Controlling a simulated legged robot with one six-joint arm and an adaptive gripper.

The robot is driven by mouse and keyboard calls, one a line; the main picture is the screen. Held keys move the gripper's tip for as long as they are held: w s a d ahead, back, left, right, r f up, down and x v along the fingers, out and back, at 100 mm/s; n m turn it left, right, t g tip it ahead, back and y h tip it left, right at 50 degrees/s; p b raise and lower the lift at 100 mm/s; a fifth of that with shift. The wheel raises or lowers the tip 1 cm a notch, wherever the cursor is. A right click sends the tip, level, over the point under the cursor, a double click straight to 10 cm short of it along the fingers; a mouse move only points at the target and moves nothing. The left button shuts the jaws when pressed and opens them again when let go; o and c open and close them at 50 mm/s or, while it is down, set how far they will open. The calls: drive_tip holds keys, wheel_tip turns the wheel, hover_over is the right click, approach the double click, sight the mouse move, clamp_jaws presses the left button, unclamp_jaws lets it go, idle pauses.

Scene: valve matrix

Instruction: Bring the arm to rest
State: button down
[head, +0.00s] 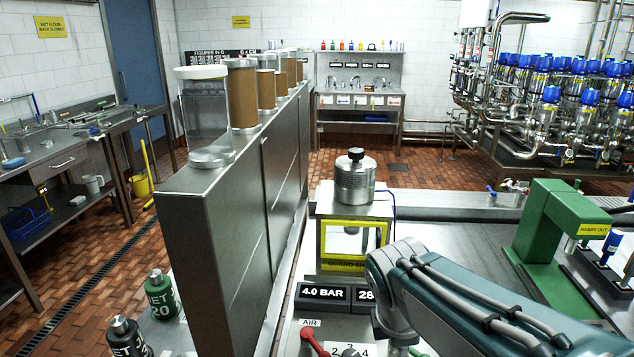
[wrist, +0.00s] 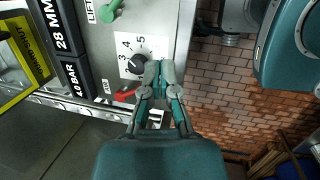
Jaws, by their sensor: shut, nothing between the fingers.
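My arm (head: 440,295) reaches in from the lower right of the head view, where its teal link hides part of the bench. My gripper (wrist: 160,72) shows in the wrist view, with its two fingers together and nothing between them. In that picture its tips overlap the lower right of a black knob (wrist: 137,63) on a white numbered dial plate (wrist: 130,45). I cannot tell whether they touch the knob. The gripper is not clearly visible in the head view.
A red-handled lever (head: 312,340) and a 4.0 BAR display (head: 323,293) sit by the arm. A steel cylinder (head: 354,182) stands on a yellow-framed guard box (head: 343,243). A green frame (head: 555,215) stands right, a tall steel panel (head: 215,260) left. A green lever (wrist: 108,12) lies near the dial.

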drive_tip(key=s+d+r+m+t+y, duration=0.1)
drive_tip(key=s+r+m+t+y, duration=0.1)
drive_tip(key=s+m, duration=0.7)
drive_tip(key=m+t, duration=0.1)
drive_tip(key=m, duration=0.7)
drive_tip(key=shift+s+m, duration=0.3)
drive_tip(key=shift+s, duration=0.05)
